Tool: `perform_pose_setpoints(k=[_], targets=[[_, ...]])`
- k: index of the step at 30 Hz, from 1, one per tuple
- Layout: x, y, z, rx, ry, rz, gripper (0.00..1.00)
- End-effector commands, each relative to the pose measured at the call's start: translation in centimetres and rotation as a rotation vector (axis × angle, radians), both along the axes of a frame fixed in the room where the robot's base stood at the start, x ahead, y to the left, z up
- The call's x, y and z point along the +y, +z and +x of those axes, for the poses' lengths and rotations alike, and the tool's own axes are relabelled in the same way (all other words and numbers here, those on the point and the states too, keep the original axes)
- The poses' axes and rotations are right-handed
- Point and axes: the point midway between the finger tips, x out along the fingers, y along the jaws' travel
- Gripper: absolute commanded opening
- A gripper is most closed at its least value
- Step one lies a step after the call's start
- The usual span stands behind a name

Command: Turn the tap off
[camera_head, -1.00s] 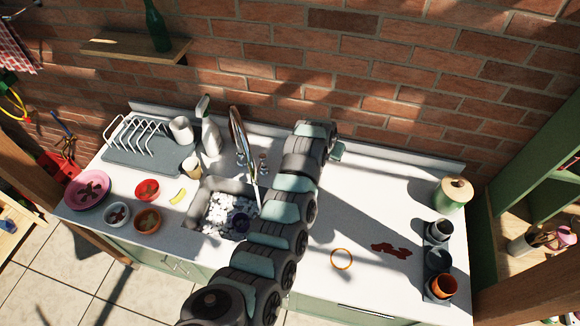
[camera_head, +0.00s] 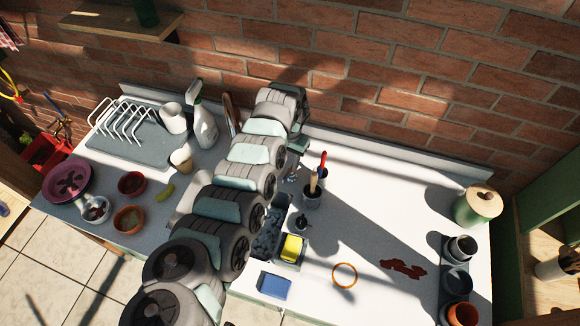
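The tap is mostly hidden behind my arm. A small bright metal piece (camera_head: 290,178), perhaps one of its handles, shows just right of the arm. The sink (camera_head: 187,197) is largely covered by the arm; I cannot see whether water runs. My arm reaches from the lower left up to the wall, bends there, and a pale green wrist part (camera_head: 300,144) hangs down behind it. The gripper fingers are hidden, so I cannot see whether they touch the tap.
Right of the arm stand a brush pot (camera_head: 312,197), a yellow sponge (camera_head: 292,248) in a holder and a blue sponge (camera_head: 275,285). A spray bottle (camera_head: 204,125) and dish rack (camera_head: 130,140) stand left. The counter around the orange ring (camera_head: 344,275) is mostly clear.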

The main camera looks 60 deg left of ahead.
Motion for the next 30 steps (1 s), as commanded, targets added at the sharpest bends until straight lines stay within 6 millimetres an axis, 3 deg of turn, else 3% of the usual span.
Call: perform_pose_setpoints(k=[9, 21, 30], targets=[[-0.1, -4.4, 0.0, 0.001, -0.002, 0.0, 0.3], [0.1, -5.0, 0.0, -0.001, 0.001, 0.002, 0.3], [0.1, -5.0, 0.0, -0.001, 0.001, 0.002, 0.05]])
